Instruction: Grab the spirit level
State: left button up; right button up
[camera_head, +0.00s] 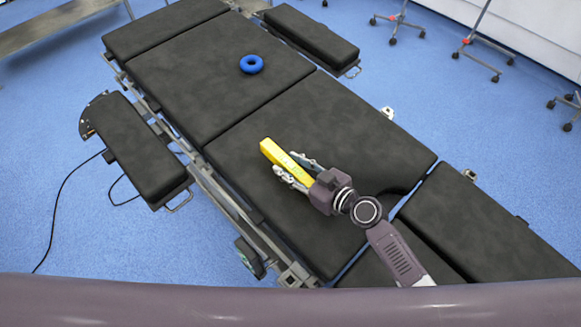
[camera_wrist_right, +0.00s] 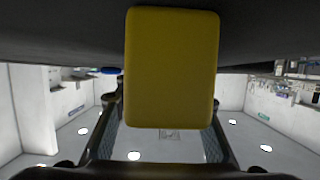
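The spirit level (camera_head: 286,162) is a yellow bar on the black padded operating table (camera_head: 240,165), near its middle. My right gripper (camera_head: 297,168) reaches it from the lower right, with one finger along each long side. In the right wrist view, the level's yellow end face (camera_wrist_right: 172,68) fills the upper middle, between the two fingers (camera_wrist_right: 165,110) and overlapping part of them. The fingers are apart, but whether they press on the level is not clear. My left gripper is not in view.
A blue ring (camera_head: 251,64) lies farther up the table. Padded side boards (camera_head: 135,147) flank the table, with metal rails (camera_head: 215,190) along its edge. Wheeled stands (camera_head: 480,50) stand on the blue floor at the upper right. The pad around the level is otherwise clear.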

grip_shut()
jog(key=shift+r, duration=0.15)
